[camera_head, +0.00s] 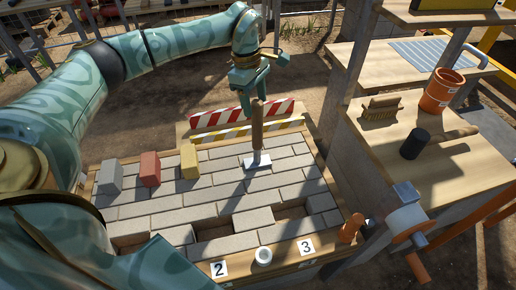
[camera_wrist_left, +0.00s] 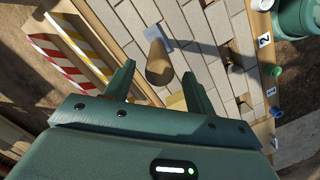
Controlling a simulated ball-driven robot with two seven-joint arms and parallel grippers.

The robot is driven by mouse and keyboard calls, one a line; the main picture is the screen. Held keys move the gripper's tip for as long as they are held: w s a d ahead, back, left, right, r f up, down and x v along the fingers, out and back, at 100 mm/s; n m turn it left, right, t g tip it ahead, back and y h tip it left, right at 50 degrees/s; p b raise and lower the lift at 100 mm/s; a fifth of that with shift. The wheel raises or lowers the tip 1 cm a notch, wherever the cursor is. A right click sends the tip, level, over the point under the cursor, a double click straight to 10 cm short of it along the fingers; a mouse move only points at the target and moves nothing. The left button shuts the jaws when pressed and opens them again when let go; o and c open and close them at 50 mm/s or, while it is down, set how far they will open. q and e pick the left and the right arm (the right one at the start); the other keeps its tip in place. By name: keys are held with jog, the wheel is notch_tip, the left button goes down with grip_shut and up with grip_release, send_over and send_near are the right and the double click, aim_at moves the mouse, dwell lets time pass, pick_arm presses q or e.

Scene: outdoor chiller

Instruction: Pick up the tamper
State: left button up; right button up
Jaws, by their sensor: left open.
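The tamper (camera_head: 258,128) stands upright on the grey paver bed (camera_head: 215,205). It has a brown wooden handle and a flat pale metal foot. My left gripper (camera_head: 251,88) is open above the handle's top end. In the left wrist view, the tamper's handle (camera_wrist_left: 159,63) points up towards the camera, between and just beyond the two fingertips (camera_wrist_left: 158,72). I see no grip on it; whether a finger touches it cannot be told. My right gripper is not in view.
Grey, red (camera_head: 150,168) and yellow (camera_head: 189,160) blocks stand left of the tamper. Striped barrier boards (camera_head: 243,118) stand behind it. The bed has open gaps near its front edge. A side bench holds a brush (camera_head: 381,107), a mallet (camera_head: 416,144) and an orange pot (camera_head: 440,91).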

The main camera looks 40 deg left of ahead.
aim_at(258, 111)
pick_arm(q)
jog(key=f, duration=0.1)
jog(key=f+b, duration=0.1)
jog(key=f, duration=0.2)
jog(key=shift+w+d+f, duration=0.15)
jog(key=shift+d, duration=0.2)
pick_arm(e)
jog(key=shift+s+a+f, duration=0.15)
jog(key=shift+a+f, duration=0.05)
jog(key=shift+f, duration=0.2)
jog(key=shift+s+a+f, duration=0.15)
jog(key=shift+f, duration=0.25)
pick_arm(q)
grip_shut()
jog(key=shift+r, duration=0.25)
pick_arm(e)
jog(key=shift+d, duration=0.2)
pick_arm(q)
jog(key=shift+r, duration=0.1)
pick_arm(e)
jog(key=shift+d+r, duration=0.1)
